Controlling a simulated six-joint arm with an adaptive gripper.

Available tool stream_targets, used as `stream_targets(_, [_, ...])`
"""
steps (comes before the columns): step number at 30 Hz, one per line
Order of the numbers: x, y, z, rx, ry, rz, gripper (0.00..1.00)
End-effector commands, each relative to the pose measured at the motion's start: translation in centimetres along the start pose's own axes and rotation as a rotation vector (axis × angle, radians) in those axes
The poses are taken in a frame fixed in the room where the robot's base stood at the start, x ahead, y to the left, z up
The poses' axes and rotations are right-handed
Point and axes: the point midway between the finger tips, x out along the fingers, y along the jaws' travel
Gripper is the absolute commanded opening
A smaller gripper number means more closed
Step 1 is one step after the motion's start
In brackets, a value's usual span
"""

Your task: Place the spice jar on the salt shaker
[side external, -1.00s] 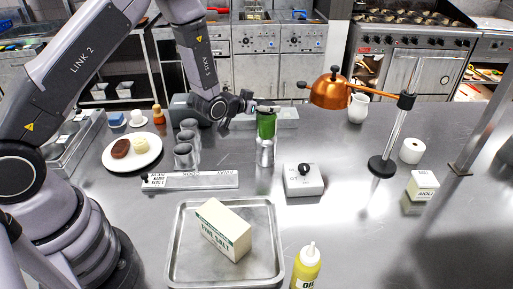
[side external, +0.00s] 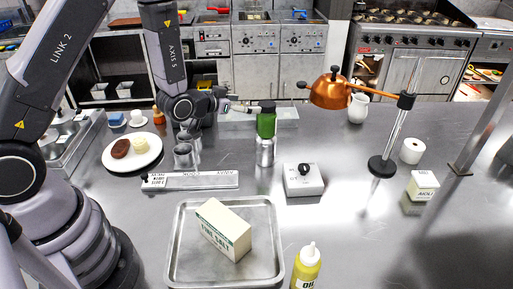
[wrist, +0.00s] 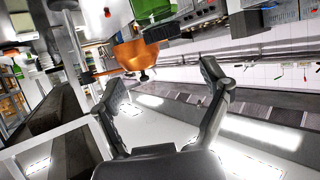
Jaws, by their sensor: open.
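The green spice jar (side external: 266,122) with a dark lid stands upright on top of the metal salt shaker (side external: 265,152), which stands on the steel counter. My gripper (side external: 223,104) is to the left of the jar, apart from it, at about the height of its lid. In the wrist view my gripper (wrist: 163,88) has its two fingers spread wide with nothing between them.
Metal cups (side external: 184,152) stand left of the shaker, behind a labelled rail (side external: 190,181). A white plate (side external: 133,164) holds food. A copper lamp (side external: 332,90) hangs to the right. A grey box with a knob (side external: 303,180) and a tray (side external: 176,262) are nearer.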

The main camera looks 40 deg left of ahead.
Motion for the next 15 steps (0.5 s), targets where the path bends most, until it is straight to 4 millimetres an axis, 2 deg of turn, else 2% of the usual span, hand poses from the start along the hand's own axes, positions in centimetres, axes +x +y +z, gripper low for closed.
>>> stream_targets(3, [-1.9,0.0,0.0,0.0,0.0,0.0,0.77])
stream_targets(8, [-3.2,0.0,-0.3,0.0,-0.002,-0.001,0.77])
stream_targets(11, [-4.0,-0.2,-1.5,-0.002,-0.027,-0.004,0.77])
stream_targets(15, [-6.8,-0.7,-4.8,-0.007,-0.117,-0.016,0.77])
